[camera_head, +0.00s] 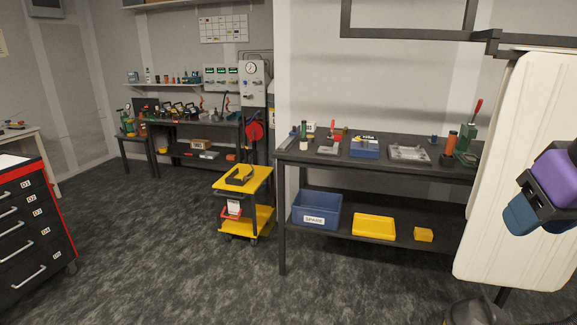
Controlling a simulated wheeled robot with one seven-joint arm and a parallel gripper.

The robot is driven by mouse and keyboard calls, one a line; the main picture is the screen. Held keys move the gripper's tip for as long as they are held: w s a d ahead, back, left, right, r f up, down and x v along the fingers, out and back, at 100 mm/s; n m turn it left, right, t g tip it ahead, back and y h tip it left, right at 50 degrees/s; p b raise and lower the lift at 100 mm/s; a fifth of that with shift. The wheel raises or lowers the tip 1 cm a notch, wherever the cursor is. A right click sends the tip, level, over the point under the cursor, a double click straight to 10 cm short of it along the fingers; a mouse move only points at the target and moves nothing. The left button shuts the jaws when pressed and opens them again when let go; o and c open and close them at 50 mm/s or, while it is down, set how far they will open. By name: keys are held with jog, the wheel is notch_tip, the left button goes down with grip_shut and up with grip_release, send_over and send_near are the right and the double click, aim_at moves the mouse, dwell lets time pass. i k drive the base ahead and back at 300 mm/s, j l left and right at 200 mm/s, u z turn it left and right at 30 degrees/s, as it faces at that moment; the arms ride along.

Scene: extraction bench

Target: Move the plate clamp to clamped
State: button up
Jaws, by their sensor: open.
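A green upright device with a raised red handle (467,140) stands at the right end of the dark bench (285,160). It may be the plate clamp, but it is too small to be sure. The red handle tilts up and to the right. No plate can be made out in it at this distance. The white panel stands close to its right side. No gripper fingers show in the head view, so my gripper's place relative to the clamp cannot be seen.
A large white panel (515,170) and a purple and blue object (557,180) fill the right side. A yellow cart (257,181) stands left of the bench. A blue bin (302,213) and yellow tray (373,227) sit on its lower shelf.

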aim_at(330, 136)
jog(key=i+u, duration=0.45)
jog(key=i, duration=1.5)
jog(key=i+l, duration=0.15)
jog(key=i, duration=0.7)
jog(key=i+l+z, duration=0.15)
jog(key=i, duration=0.65)
